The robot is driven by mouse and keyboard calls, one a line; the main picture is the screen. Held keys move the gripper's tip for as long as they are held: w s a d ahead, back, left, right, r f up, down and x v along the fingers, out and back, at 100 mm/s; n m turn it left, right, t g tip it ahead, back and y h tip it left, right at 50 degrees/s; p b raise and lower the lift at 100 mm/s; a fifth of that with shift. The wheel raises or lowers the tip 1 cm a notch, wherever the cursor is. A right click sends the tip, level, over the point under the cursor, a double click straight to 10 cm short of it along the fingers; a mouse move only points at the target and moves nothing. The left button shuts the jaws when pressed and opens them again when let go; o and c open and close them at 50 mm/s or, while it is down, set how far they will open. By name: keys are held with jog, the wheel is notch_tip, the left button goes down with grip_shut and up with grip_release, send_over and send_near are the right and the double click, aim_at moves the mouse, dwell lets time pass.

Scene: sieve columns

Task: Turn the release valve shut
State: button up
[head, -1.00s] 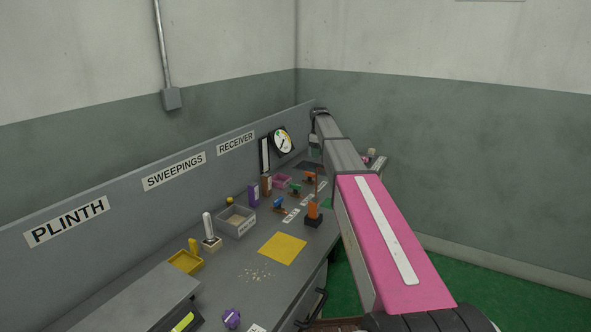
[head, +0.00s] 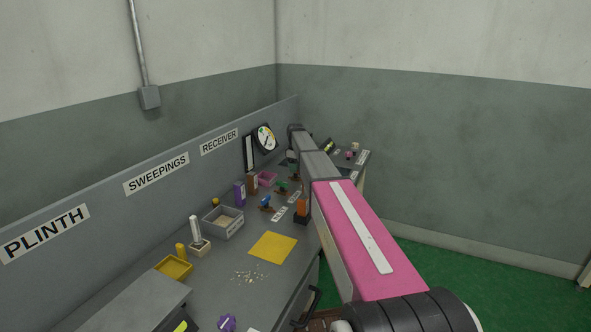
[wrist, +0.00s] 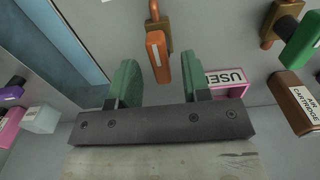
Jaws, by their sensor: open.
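In the wrist view an orange valve handle (wrist: 157,52) hangs from a brass fitting (wrist: 155,14). My gripper (wrist: 160,76) is open, its two green fingers set apart, with the handle's lower end in the picture between them. I cannot tell whether they touch. A green valve handle (wrist: 303,42) is at the right. In the head view the blue valve (head: 265,201), green valve (head: 282,187) and orange valve (head: 294,176) stand in a row on the bench. No label I can read says which is the release valve. My arm largely hides my gripper there.
A brown air cartridge (wrist: 296,103) and a pink USED tray (wrist: 237,91) are right of my gripper. A round gauge (head: 265,138) stands at the back panel. An orange block in a black base (head: 301,208) is near the front edge. The yellow mat (head: 272,247) lies clear.

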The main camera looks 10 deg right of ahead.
jog(key=shift+f, duration=0.45)
grip_shut()
